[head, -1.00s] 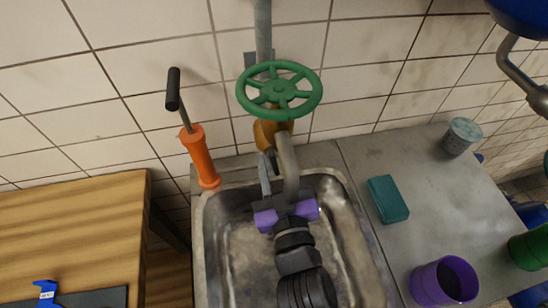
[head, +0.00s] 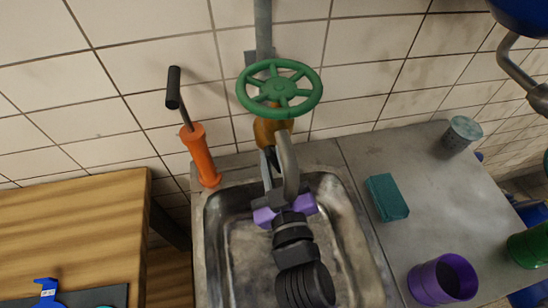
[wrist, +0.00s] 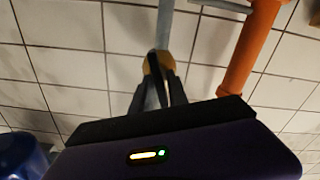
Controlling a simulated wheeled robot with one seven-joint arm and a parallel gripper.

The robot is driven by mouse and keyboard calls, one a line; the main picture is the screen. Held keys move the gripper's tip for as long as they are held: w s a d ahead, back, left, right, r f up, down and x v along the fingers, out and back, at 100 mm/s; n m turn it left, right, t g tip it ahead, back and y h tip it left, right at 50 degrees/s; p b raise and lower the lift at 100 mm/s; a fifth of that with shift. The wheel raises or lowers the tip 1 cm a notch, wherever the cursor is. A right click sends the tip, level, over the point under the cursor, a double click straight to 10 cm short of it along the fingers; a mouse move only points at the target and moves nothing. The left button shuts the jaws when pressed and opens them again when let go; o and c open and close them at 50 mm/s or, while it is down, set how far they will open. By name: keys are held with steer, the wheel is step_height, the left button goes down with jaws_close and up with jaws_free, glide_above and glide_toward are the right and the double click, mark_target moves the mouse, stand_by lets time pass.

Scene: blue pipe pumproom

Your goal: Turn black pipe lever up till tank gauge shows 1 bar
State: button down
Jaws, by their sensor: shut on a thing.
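My gripper (head: 269,163) reaches over the sink toward the brass-yellow valve body (head: 266,132) on the grey wall pipe (head: 263,32). In the wrist view its dark fingers (wrist: 163,92) are closed just below the yellow valve body (wrist: 155,64). They are shut on what appears to be the black lever, which is mostly hidden by the fingers, so its exact angle cannot be told. The curved grey spout (head: 288,165) passes close beside the fingers. A blue tank (head: 525,14) shows partly at the top right. No gauge face is visible.
A green handwheel (head: 279,88) sits just above the valve. An orange pump (head: 201,155) with a black handle stands left of the sink (head: 337,205). A teal sponge (head: 387,197), a purple cup (head: 443,280) and a grey cup (head: 461,134) stand on the right counter.

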mark_target(274, 165)
steer(key=shift+n, duration=0.3)
steer(key=c, duration=1.5)
jaws_free()
steer(key=shift+s, duration=0.1)
steer(key=b+v, duration=0.1)
steer(key=v, duration=0.5)
steer(key=shift+s+f, duration=0.1)
steer(key=shift+s, duration=0.05)
steer(key=shift+s+d+b, duration=0.2)
steer(key=shift+s+b, duration=0.1)
steer(key=shift+s, duration=0.35)
